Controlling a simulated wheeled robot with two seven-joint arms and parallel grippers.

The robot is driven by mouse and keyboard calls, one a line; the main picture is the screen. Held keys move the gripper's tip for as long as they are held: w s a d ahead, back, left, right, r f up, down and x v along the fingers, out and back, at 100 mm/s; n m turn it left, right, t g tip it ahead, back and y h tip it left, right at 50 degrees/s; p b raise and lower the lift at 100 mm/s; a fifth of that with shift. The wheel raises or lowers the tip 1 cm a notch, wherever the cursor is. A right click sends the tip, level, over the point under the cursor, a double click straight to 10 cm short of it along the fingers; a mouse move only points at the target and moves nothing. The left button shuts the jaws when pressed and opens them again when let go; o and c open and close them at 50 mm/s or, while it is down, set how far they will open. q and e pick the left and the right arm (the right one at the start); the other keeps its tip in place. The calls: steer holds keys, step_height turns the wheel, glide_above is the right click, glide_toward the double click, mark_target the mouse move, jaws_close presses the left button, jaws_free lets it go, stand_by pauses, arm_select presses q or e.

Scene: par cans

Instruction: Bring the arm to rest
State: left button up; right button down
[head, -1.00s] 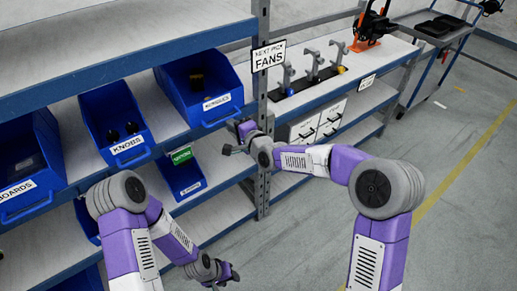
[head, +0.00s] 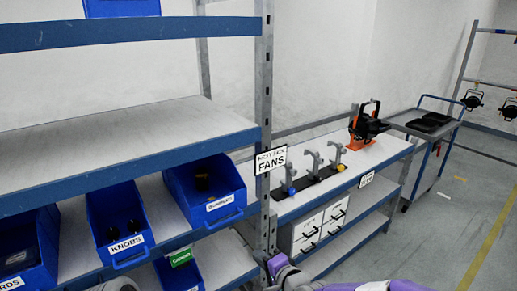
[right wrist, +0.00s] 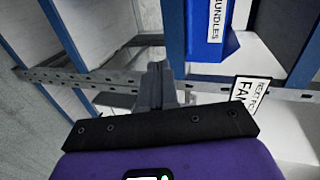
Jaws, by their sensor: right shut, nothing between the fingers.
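My right gripper (head: 277,266) shows at the bottom of the head view, in front of the shelf's upright post. Its purple and white arm runs off to the right along the lower edge. In the right wrist view the gripper's grey fingers (right wrist: 157,85) are shut together with nothing between them. The metal post and blue shelf edges lie beyond them; I cannot tell the exact gap. Of my left arm only a grey joint shows at the bottom left of the head view; its gripper is out of view.
Blue bins, including the knobs bin (head: 118,228) and bundles bin (head: 205,192), fill the left shelf. The FANS sign (head: 270,160) hangs on the post (head: 264,120). A bench (head: 385,150) with clamps and an orange-based lamp stands right, then a trolley (head: 440,125). Floor at right is open.

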steer(key=s+d+f+n+g+h, duration=0.25)
steer(key=s+f, duration=0.25)
steer(key=f, duration=0.7)
steer(key=s+d+f+n+g+h, duration=0.1)
steer(key=s+d+f+g, duration=0.3)
steer(key=f, duration=0.7)
steer(key=s+d+f+n+g, duration=0.1)
steer(key=s+f+n+g, duration=0.1)
steer(key=s+f, duration=0.4)
steer(key=s+d+f+n+g, duration=0.1)
steer(key=s+f, duration=0.4)
steer(key=s, duration=0.6)
steer(key=shift+s+d+f+n+g+h, duration=0.35)
steer(key=shift+n+g, duration=0.3)
steer(key=shift+g, duration=0.4)
steer(key=shift+w+a, duration=0.1)
